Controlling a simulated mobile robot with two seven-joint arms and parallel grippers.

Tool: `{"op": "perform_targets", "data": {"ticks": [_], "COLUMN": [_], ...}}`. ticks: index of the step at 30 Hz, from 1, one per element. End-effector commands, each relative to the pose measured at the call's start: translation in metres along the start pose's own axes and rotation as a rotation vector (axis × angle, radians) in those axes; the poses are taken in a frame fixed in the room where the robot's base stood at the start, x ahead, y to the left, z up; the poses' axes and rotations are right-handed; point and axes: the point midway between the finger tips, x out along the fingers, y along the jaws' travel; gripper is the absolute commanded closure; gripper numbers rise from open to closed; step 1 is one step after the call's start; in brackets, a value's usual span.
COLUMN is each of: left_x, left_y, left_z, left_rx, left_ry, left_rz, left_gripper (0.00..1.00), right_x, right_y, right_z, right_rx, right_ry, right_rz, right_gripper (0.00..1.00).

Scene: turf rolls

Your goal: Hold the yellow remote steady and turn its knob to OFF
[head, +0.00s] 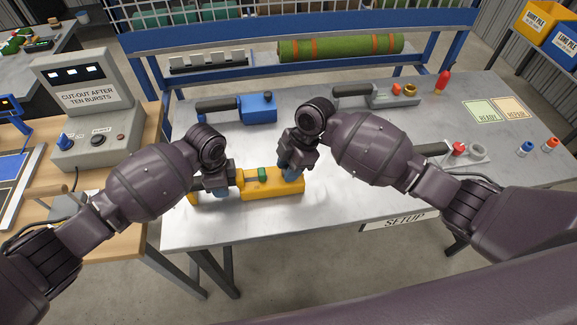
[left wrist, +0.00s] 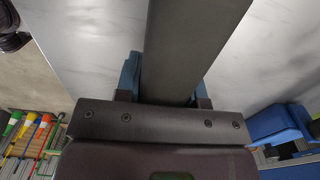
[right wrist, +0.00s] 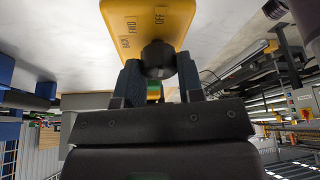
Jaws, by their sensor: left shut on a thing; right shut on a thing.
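The yellow remote (head: 273,190) lies on the grey metal table, with a green button (head: 262,174) on its top. My left gripper (head: 222,188) is shut on the remote's dark handle, which fills the space between the fingers in the left wrist view (left wrist: 195,45). My right gripper (head: 290,168) is at the remote's right end, shut on its black knob (right wrist: 158,57). In the right wrist view the yellow face (right wrist: 150,18) shows OFF on the right, FWD and another word on the left. Which mark the knob points to cannot be told.
A blue remote (head: 258,107) and a grey one (head: 392,95) lie behind. A grey cut-out box (head: 95,148) stands on the wooden table at left. A green turf roll (head: 340,47) lies at the back. Loose knobs and pads are on the right; the table's front middle is clear.

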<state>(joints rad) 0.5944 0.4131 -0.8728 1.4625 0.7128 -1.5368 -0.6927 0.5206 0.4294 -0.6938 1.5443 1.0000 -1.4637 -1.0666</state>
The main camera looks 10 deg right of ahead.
Motion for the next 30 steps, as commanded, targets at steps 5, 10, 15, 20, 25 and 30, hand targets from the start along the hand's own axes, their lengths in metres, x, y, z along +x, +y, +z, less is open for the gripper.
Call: {"op": "perform_targets", "data": {"ticks": [5,10,15,20,25,30], "left_x": [0.002,0.002,0.002,0.002,0.002,0.002], "left_y": [0.001,0.001,0.001,0.001,0.001,0.001], "left_z": [0.002,0.002,0.002,0.002,0.002,0.002], "left_rx": [-0.004,-0.005,-0.004,-0.004,-0.003,-0.003], "left_ry": [-0.003,-0.003,-0.003,-0.003,-0.003,-0.004], "left_rz": [0.002,0.002,0.002,0.002,0.002,0.002], "left_gripper": [1.0,1.0,1.0,1.0,1.0,1.0], "right_x": [0.0,0.0,0.0,0.0,-0.005,-0.026], "right_y": [0.0,0.0,0.0,0.0,0.0,0.0], "right_z": [0.0,0.0,0.0,0.0,0.0,0.0], "right_rx": [0.008,0.007,0.006,0.006,0.005,0.003], "right_ry": [0.001,0.001,0.001,0.0,0.0,-0.001], "right_rz": [0.002,0.002,0.002,0.002,0.003,0.005], "right_gripper": [0.89,0.59,0.4,0.4,0.4,0.4]}}
